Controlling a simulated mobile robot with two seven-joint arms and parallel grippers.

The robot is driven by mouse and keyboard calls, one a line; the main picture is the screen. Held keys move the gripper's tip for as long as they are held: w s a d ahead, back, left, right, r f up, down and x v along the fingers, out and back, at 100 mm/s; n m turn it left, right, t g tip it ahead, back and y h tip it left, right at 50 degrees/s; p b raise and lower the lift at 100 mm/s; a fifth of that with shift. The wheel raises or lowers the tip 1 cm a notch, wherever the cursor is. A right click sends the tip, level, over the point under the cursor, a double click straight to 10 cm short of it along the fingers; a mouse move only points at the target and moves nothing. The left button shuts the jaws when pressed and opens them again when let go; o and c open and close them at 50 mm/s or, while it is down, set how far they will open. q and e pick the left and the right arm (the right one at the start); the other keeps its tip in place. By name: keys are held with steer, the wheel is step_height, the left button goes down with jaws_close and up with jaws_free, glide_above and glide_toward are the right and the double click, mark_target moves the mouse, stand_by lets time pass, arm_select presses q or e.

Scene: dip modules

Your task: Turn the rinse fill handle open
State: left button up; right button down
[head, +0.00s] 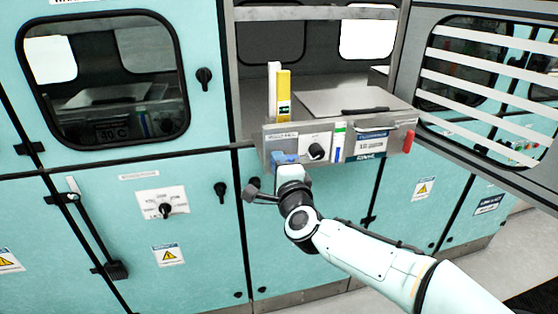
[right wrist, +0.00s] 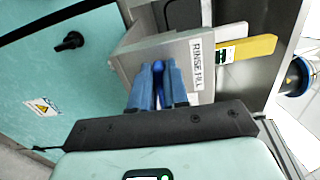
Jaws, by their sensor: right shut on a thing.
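The rinse fill handle (right wrist: 158,78) is a blue lever on the grey front panel, beside a label reading RINSE FILL (right wrist: 197,65). My right gripper (right wrist: 158,86) has its two blue fingers shut on the handle, one on each side of it. In the head view my right gripper (head: 284,162) reaches up to the lower left of the panel (head: 270,146), and its fingers hide most of the handle there. The handle's exact angle cannot be made out. My left gripper is not in view.
A black knob (head: 316,151) and a red part (head: 408,141) are on the same panel. A yellow upright piece (head: 283,96) stands behind it. A slatted door (head: 490,80) stands open at right. Teal cabinet doors (head: 110,200) fill the left.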

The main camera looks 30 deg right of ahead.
steer(key=shift+f+n, duration=0.1)
steer(key=shift+n, duration=0.4)
steer(key=c, duration=1.1)
jaws_free()
steer(key=v, duration=1.3)
steer(key=shift+s+a, duration=0.15)
